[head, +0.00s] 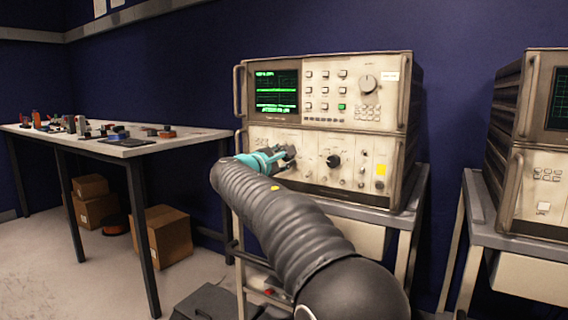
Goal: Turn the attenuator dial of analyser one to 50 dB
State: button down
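The analyser (330,90) stands on a grey cart in the middle of the head view, with a lit green screen, buttons and a large grey knob (368,84). I cannot read which analyser is number one. A black dial (333,161) shows on the lower panel. My gripper (286,155) is at the lower panel's left part, left of that black dial. Its fingers are against or just in front of the panel and cover what lies behind them. The attenuator dial and its setting cannot be made out. Whether the fingers are closed on a knob is too small to tell.
A second analyser (536,150) stands on another cart (480,215) at the right edge. A workbench (190,136) with small parts stands at the left, cardboard boxes (163,235) beneath it. A metal handle (239,90) sticks out at the analyser's left. Floor is clear at lower left.

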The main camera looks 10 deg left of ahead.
jog(key=m+b, duration=0.4)
jog(key=m, duration=0.1)
jog(key=shift+f+m, duration=0.1)
jog(key=shift+m, duration=0.2)
dwell(0.4)
jog(key=c, duration=0.8)
grip_release()
jog(key=shift+o, duration=0.2)
jog(key=v, duration=1.2)
jog(key=shift+a, duration=0.1)
